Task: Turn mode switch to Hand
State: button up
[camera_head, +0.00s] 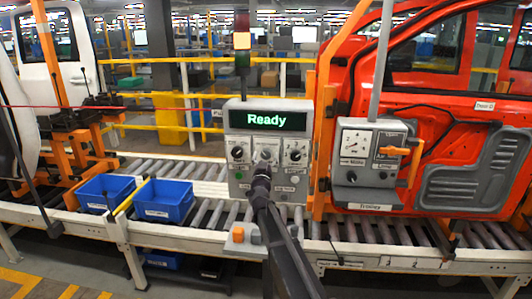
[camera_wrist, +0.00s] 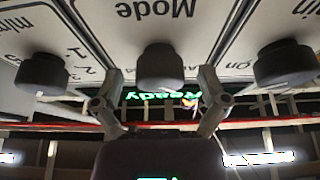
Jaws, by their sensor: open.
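In the wrist view my gripper (camera_wrist: 161,76) is open, with one finger on each side of the knob and visible gaps. I cannot tell which position the knob points to.
A left knob (camera_head: 238,154) and a right knob (camera_head: 295,154) flank the middle one closely. A green button (camera_head: 238,175) sits below. Two blue bins (camera_head: 165,203) stand on the rollers at left. A red door (camera_head: 455,130) and a gauge box (camera_head: 369,165) are at right.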

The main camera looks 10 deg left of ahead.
jog(key=shift+w+r, duration=0.15)
jog(key=shift+w, duration=0.15)
jog(key=c, duration=1.1)
jog(key=shift+c, duration=0.2)
